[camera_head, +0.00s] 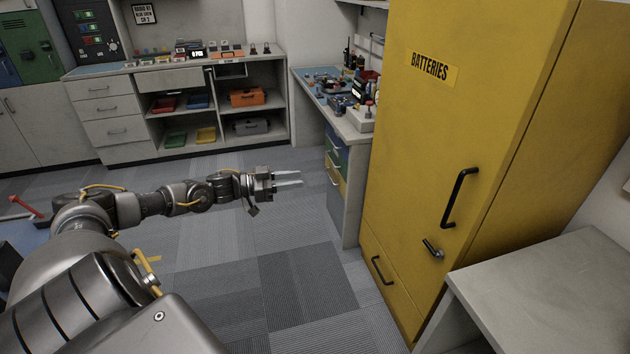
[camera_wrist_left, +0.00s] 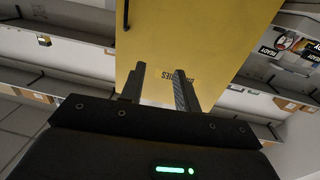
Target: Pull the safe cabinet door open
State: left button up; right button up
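The safe cabinet (camera_head: 420,130) is tall and yellow, with a "BATTERIES" label, and stands at the right of the head view. Its door looks shut. A black bar handle (camera_head: 459,198) is on the door, with a small lever latch (camera_head: 432,248) below it. My left gripper (camera_head: 288,179) is out over the floor, left of the cabinet and apart from it. Its two fingers are parted with nothing between them. In the left wrist view the fingers (camera_wrist_left: 160,88) point toward the yellow door (camera_wrist_left: 190,40), and a black handle (camera_wrist_left: 126,14) shows at the top. My right gripper is not in view.
A grey table (camera_head: 550,290) stands close at the cabinet's right front. A cluttered workbench (camera_head: 335,100) adjoins the cabinet's left side. Shelves with coloured bins (camera_head: 248,97) line the back wall. The carpeted floor (camera_head: 270,260) in the middle is clear.

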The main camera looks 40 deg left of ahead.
pick_arm(q)
jog(key=shift+v, duration=2.1)
